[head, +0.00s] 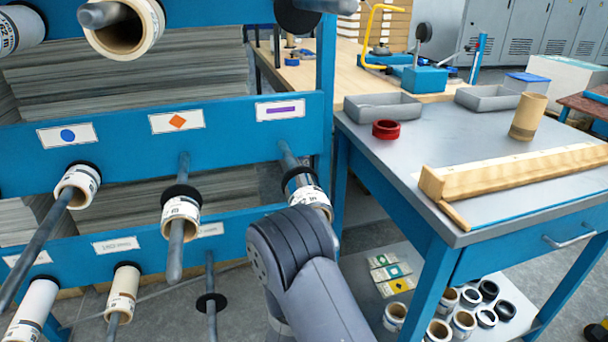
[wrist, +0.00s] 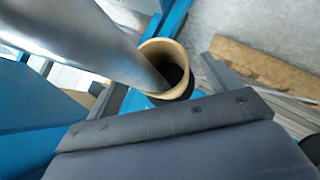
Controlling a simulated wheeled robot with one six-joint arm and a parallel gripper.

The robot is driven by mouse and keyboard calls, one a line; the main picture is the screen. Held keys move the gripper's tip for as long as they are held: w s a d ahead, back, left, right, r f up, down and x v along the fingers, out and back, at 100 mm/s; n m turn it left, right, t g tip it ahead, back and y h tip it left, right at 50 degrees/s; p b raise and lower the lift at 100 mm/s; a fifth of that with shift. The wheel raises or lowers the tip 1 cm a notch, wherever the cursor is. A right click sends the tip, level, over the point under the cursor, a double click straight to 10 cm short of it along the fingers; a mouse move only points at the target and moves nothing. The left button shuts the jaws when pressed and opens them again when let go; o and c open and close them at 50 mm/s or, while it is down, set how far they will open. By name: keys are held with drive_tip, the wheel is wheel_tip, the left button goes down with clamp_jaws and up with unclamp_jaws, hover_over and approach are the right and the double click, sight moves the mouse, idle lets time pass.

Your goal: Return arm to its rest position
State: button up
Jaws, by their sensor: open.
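My arm (head: 295,250) reaches up from the bottom middle of the head view and hides my gripper there. In the wrist view the dark grey part of my gripper (wrist: 175,125) fills the bottom; its fingertips are not clearly seen. It is open, with nothing seen held. A roll with a tan core (wrist: 165,60) is just beyond it, around a grey peg (wrist: 90,35). In the head view a labelled roll (head: 308,193) sits on the peg under the purple-bar card (head: 279,111), close beside my arm and partly covered by it.
The blue rack (head: 110,195) holds several more rolls on pegs that stick out towards me.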

drive_tip(key=shift+b+x, duration=0.3)
drive_tip(key=shift+x, duration=0.8)
drive_tip(key=shift+p+v, duration=0.8)
drive_tip(key=shift+v, duration=1.4)
